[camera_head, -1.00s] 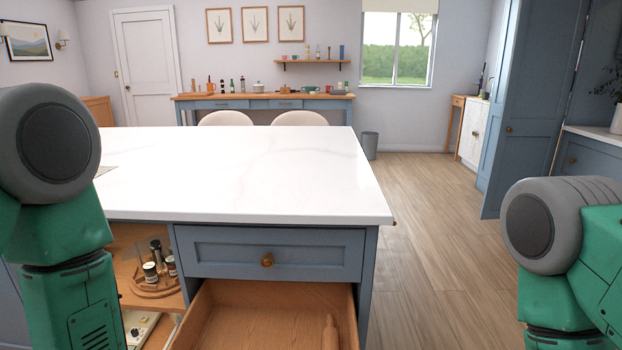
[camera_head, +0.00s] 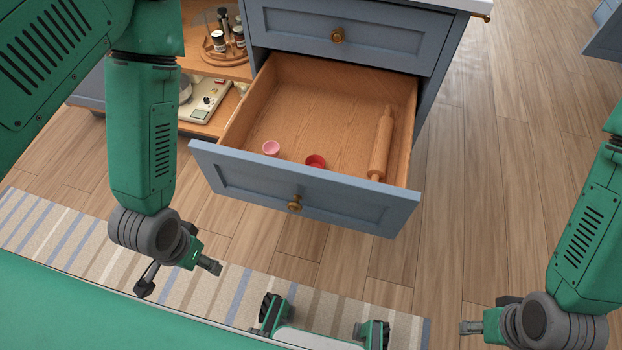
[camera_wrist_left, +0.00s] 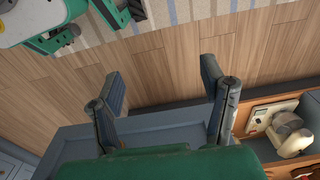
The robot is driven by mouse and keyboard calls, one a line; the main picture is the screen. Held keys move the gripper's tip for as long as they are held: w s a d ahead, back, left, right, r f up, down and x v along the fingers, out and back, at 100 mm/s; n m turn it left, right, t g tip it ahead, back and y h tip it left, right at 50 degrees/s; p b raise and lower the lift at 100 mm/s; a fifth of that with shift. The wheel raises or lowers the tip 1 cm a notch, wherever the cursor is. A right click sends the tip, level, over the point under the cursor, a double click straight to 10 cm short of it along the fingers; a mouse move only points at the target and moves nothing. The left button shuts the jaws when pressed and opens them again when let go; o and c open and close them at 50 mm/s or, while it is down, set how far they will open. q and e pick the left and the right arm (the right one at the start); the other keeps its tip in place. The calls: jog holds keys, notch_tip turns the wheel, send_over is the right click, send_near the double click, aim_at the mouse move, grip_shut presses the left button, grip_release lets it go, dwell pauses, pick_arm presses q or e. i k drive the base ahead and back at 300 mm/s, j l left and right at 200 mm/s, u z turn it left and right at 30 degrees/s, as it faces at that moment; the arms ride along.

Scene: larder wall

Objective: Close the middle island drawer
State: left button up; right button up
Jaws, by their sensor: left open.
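The middle island drawer (camera_head: 300,193) is pulled well out below a shut top drawer. Its blue front has a brass knob (camera_head: 295,203). Inside lie a pink cup (camera_head: 271,148), a red cup (camera_head: 316,161) and a wooden rolling pin (camera_head: 381,145). My left gripper (camera_head: 180,274) is open and empty, low to the left in front of the drawer, apart from it. In the left wrist view, its spread fingers (camera_wrist_left: 163,88) show against the floor and a blue panel. My right gripper (camera_head: 486,315) looks open and empty, low at the right, clear of the drawer.
The shut top drawer (camera_head: 355,32) is directly above. Left of it, open shelves hold a spice carousel (camera_head: 225,48) and a pale kitchen scale (camera_head: 208,98). A striped rug (camera_head: 110,260) lies in front. The wooden floor right of the drawer is clear.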

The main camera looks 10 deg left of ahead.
aim_at(332, 110)
jog(key=k+j+z, duration=0.25)
jog(key=k, duration=0.2)
jog(key=k+z, duration=0.25)
jog(key=k, duration=0.25)
